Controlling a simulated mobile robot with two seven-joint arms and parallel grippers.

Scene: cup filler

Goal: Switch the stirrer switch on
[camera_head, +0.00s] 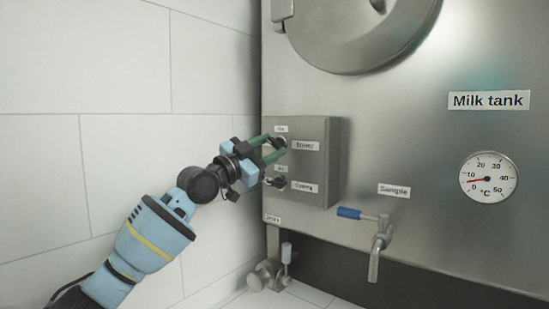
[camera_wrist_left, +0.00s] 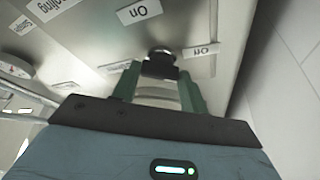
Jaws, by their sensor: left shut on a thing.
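The stirrer switch (camera_head: 281,142) is a dark knob on the grey control box (camera_head: 325,165), beside the label "Stirrer" (camera_head: 305,146). My left gripper (camera_head: 275,146) is at the box front, its green fingers on either side of the knob and shut on it. In the left wrist view the dark knob (camera_wrist_left: 160,65) sits between the fingertips, with an "On" label (camera_wrist_left: 131,12) and an "Off" label (camera_wrist_left: 202,50) near it. The fingers partly cover the knob, and I cannot tell which way it is turned. My right gripper is not in view.
The cooling switch (camera_head: 276,181) is just below on the same box. The milk tank (camera_head: 430,150) fills the right side, with a blue-handled sample tap (camera_head: 379,240) and a round thermometer (camera_head: 488,177). A tiled wall (camera_head: 110,110) stands at the left.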

